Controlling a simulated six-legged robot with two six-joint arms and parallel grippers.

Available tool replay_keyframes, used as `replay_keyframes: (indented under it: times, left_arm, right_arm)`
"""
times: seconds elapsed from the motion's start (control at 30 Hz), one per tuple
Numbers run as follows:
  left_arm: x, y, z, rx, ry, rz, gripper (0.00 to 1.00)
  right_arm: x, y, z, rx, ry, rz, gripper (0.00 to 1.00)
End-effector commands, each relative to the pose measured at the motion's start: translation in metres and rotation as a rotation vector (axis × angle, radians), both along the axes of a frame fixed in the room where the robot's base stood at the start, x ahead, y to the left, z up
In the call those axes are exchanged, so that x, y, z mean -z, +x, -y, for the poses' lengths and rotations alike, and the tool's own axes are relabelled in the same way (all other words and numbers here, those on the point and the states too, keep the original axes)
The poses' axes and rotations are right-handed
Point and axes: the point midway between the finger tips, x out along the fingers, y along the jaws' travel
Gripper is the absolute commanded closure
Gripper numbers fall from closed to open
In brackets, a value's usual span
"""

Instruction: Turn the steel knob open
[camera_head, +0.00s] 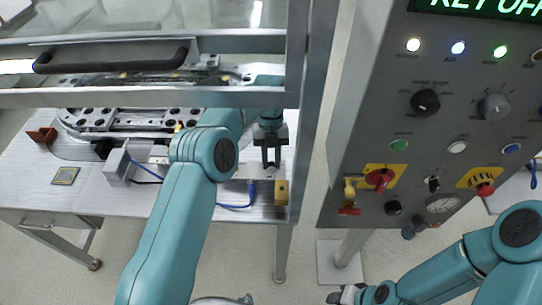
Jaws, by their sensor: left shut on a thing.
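My left gripper (271,163) is beyond the metal frame, low over the right part of the white table. Its dark fingers point down and are shut on a small part by a pale metal plate (238,171), which looks like the steel knob; the fingers mostly hide it. A blue hose (236,207) runs beside it.
Steel frame bars with a black handle (111,61) cross in front of the table (35,180). An oval track (140,118) lies on it. Floor shows between.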

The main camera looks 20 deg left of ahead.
Motion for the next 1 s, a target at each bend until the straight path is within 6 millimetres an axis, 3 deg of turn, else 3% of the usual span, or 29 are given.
replay_keyframes:
  times: [0.77, 0.8, 0.83, 1.0]
  left_arm:
    - [0.0009, -0.0006, 0.0010, 0.093, -0.001, -0.003, 1.00]
    - [0.0009, -0.0006, 0.0010, 0.092, 0.000, -0.003, 0.61]
    - [0.0010, -0.0005, 0.0009, 0.092, 0.000, -0.003, 0.51]
    - [0.0005, -0.0003, 0.0008, 0.091, 0.000, -0.002, 0.48]
  right_arm:
    - [-0.0046, 0.0000, 0.0000, 0.000, 0.000, 0.000, 0.57]
    - [-0.0046, 0.0000, 0.0000, 0.000, 0.000, 0.000, 0.57]
    - [-0.0046, 0.0000, 0.0000, 0.000, 0.000, 0.000, 0.57]
    - [-0.0046, 0.0000, 0.0000, 0.000, 0.000, 0.000, 0.57]
